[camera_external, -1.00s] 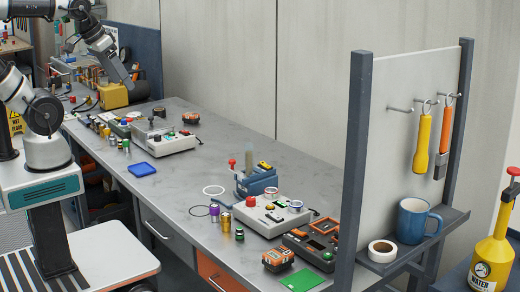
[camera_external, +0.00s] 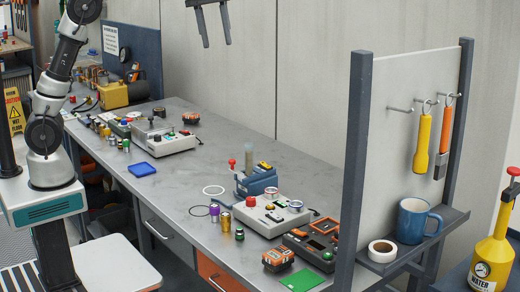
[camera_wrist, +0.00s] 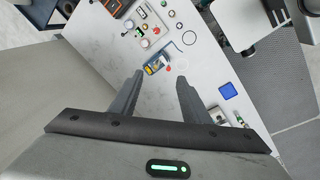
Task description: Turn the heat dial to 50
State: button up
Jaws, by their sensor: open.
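My gripper (camera_external: 217,43) is open and empty, high above the back of the workbench with its fingers pointing down. It also shows in the wrist view (camera_wrist: 159,77), its two fingers spread apart. A white control box (camera_external: 272,214) with a red knob and round dials sits on the right part of the bench; it also shows in the wrist view (camera_wrist: 143,25). Another white device (camera_external: 168,143) with a clear top and small knobs stands farther left. I cannot read any dial labels or tell which dial is the heat dial. The gripper touches neither device.
A blue vise (camera_external: 256,184) stands behind the control box. Small cans (camera_external: 225,222), a dark orange-trimmed case (camera_external: 312,243) and a green sheet (camera_external: 303,280) lie nearby. An upright panel (camera_external: 412,150) closes the bench's right end.

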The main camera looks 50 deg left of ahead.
jog(key=w+d+f+n+g+b, duration=0.1)
jog(key=w+d+f+n+b, duration=0.2)
jog(key=d+f, duration=0.5)
jog(key=p, duration=0.1)
send_near(251, 199)
jog(key=shift+y, duration=0.3)
jog(key=f, duration=0.8)
jog(key=shift+w+d+f, duration=0.1)
jog(key=shift+w+d, duration=0.1)
jog(key=shift+d, duration=0.05)
jog(key=c, duration=1)
